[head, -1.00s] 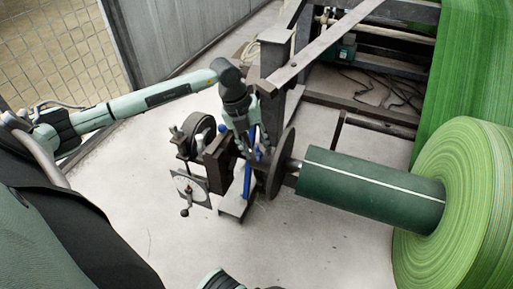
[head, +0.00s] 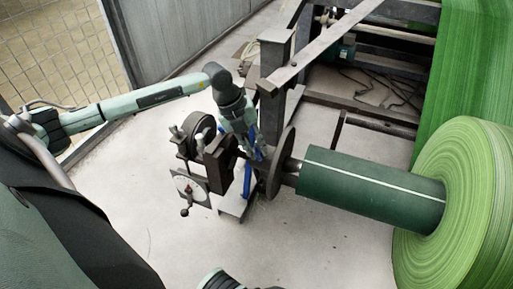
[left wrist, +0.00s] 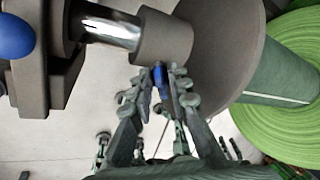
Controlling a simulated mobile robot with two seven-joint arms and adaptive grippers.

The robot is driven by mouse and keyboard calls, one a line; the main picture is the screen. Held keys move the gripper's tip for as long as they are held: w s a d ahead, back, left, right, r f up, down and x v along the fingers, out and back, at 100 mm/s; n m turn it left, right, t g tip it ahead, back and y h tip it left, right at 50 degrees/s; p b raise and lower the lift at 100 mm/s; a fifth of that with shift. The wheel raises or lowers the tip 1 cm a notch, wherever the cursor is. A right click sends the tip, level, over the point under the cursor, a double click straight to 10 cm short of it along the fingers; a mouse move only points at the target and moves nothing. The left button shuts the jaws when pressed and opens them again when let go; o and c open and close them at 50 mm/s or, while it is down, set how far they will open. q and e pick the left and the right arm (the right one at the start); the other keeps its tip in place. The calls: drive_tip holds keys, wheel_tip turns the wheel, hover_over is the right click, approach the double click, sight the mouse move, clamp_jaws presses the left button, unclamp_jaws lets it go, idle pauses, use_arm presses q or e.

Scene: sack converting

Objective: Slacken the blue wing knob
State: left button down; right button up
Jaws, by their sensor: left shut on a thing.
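The blue wing knob (left wrist: 158,74) shows in the left wrist view at the lower side of a grey collar (left wrist: 163,38) on a bright shaft. Its sides are mostly covered by my fingers. My left gripper (left wrist: 160,80) is shut on the knob, one finger on each side. In the head view my left gripper (head: 255,150) reaches down between the brown bearing block (head: 220,158) and the dark round disc (head: 281,163). Blue parts show around it there, but I cannot tell which is the knob.
A green core (head: 360,188) runs from the disc to a large green roll (head: 465,220) at the right. A dial plate (head: 188,188) with a crank stands left of the block. A blue ball (left wrist: 12,36) shows in the left wrist view. Steel framing (head: 320,45) stands behind.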

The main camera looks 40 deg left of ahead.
use_arm(q)
drive_tip(key=c, duration=1.5)
unclamp_jaws()
drive_tip(key=shift+o, duration=0.2)
drive_tip(key=shift+r, duration=0.15)
drive_tip(key=v, duration=1.1)
drive_tip(key=shift+s+r, duration=0.15)
drive_tip(key=shift+r, duration=0.2)
drive_tip(key=shift+a, duration=0.15)
